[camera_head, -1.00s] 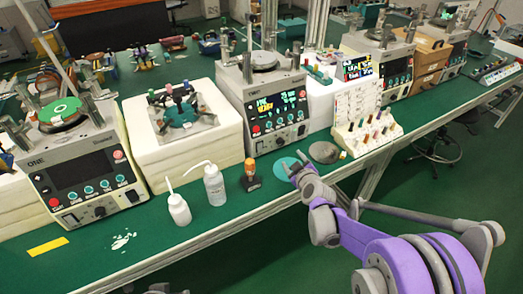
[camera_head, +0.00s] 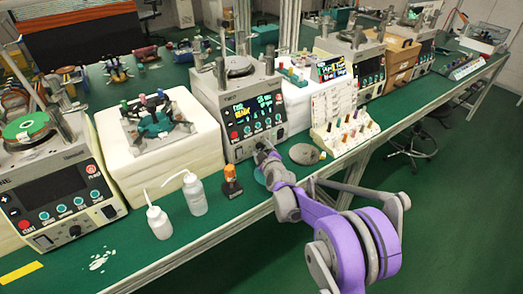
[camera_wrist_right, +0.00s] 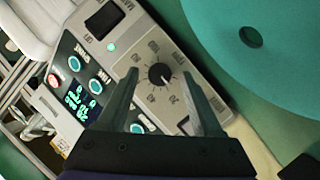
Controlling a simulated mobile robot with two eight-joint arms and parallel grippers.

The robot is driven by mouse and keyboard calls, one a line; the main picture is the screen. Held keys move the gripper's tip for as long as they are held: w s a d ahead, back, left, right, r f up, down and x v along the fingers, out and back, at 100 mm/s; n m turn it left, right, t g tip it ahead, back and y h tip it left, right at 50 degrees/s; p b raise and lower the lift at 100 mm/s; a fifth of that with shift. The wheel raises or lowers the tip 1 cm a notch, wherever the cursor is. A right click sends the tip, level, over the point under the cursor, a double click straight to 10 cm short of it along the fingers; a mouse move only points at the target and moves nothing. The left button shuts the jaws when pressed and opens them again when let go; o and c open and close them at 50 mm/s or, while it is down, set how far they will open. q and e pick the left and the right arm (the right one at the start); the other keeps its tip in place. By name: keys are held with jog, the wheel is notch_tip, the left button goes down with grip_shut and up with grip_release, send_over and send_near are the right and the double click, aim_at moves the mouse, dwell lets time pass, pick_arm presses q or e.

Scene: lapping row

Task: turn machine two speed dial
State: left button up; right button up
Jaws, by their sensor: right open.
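Machine two (camera_head: 243,105), a grey unit with a lit display, stands mid-row on the green bench. Its speed dial (camera_wrist_right: 159,75) is a black knob with a pale pointer on a marked scale in the right wrist view. My right gripper (camera_wrist_right: 160,72) is open, its two fingers on either side of the dial in that view. I cannot tell whether they touch it. In the head view the right gripper (camera_head: 266,154) is at the lower front of machine two and hides the dial there. My left gripper is not in view.
A teal disc (camera_wrist_right: 285,65) with a hole lies close to the gripper. An orange-topped bottle (camera_head: 231,182) and two white bottles (camera_head: 195,195) stand left of it. A grey round stone-like disc (camera_head: 304,154) and a white peg rack (camera_head: 340,112) are to the right.

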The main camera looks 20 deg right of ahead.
jog(key=shift+c, duration=0.2)
grip_shut()
dwell(0.3)
